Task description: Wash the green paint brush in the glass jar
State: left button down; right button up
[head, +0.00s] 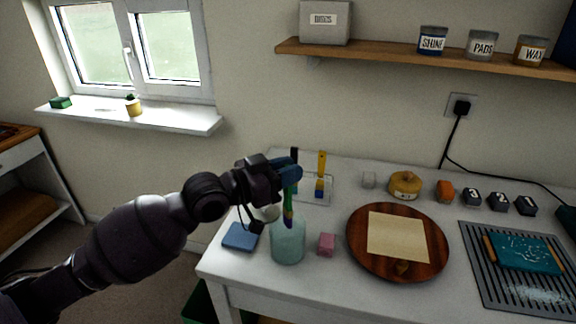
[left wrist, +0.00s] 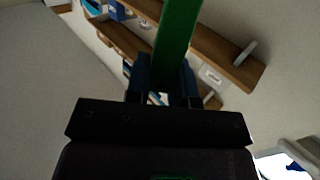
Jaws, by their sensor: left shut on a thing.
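My left gripper (head: 287,172) is shut on the green paint brush (head: 290,201), whose green handle (left wrist: 177,40) also shows between the fingers in the left wrist view. The brush points down, with dark and coloured bristles low at the mouth of the glass jar. The glass jar (head: 288,243) is pale blue-green and stands upright near the table's left front. The brush tip is at or just inside the jar's rim; I cannot tell how deep. My right gripper is in neither view.
A blue sponge (head: 240,236) and a pink block (head: 326,244) flank the jar. A round wooden board (head: 362,262) with paper stands to the right. The table's front edge is close to the jar.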

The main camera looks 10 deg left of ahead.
aim_at(285, 199)
pick_arm(q)
jog(key=shift+f+b, duration=0.6)
jog(key=shift+f, duration=0.85)
jog(key=shift+f+b, duration=0.6)
jog(key=shift+f, duration=1.1)
jog(key=shift+f+b, duration=0.4)
jog(key=shift+f, duration=0.05)
